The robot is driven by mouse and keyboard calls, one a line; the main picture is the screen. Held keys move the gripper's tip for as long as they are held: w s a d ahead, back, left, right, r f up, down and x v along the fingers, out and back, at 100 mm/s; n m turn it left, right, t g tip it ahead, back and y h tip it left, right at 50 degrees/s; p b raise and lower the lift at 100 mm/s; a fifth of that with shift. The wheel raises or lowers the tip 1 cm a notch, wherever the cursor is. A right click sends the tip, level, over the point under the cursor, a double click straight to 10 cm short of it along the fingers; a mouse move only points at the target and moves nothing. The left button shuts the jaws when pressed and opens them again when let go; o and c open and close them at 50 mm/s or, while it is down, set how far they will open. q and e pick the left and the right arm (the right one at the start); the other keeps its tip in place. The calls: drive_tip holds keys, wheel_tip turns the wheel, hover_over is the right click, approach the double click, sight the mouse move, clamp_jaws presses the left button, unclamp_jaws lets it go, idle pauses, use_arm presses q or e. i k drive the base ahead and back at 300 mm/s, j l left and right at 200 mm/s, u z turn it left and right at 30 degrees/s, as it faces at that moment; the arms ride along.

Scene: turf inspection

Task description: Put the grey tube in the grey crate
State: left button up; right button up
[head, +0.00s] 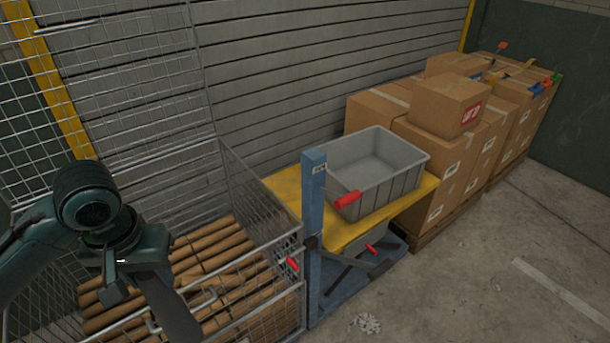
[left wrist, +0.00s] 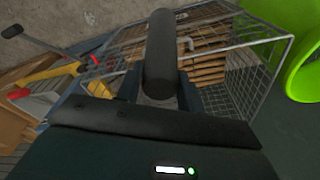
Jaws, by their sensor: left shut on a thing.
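The grey crate (head: 400,187) stands on a yellow lift table in the middle of the head view, open at the top and empty as far as I can see. My left gripper (head: 143,268) is at the lower left, over the wire cage and well to the left of the crate. It is shut on the grey tube (head: 175,312), a dark grey cylinder slanting down to the right. My right gripper is not in view.
A wire cage (head: 262,187) holding several brown cardboard tubes lies below my left arm. The blue post (head: 314,200) of the yellow lift table (head: 287,190) rises between cage and crate. Stacked cardboard boxes (head: 375,112) stand behind. The floor (head: 480,280) at right is mostly clear.

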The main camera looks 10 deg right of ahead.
sight(369, 182)
drive_tip(key=i+l, duration=0.1)
drive_tip(key=l, duration=0.8)
drive_tip(key=i+l, duration=0.15)
drive_tip(key=l, duration=0.8)
drive_tip(key=i+l, duration=0.15)
drive_tip(key=l, duration=0.2)
drive_tip(key=i+l, duration=0.15)
drive_tip(key=l, duration=0.2)
drive_tip(key=i+l+z, duration=0.1)
drive_tip(key=i+l, duration=0.4)
drive_tip(key=l, duration=0.15)
drive_tip(key=i, duration=1)
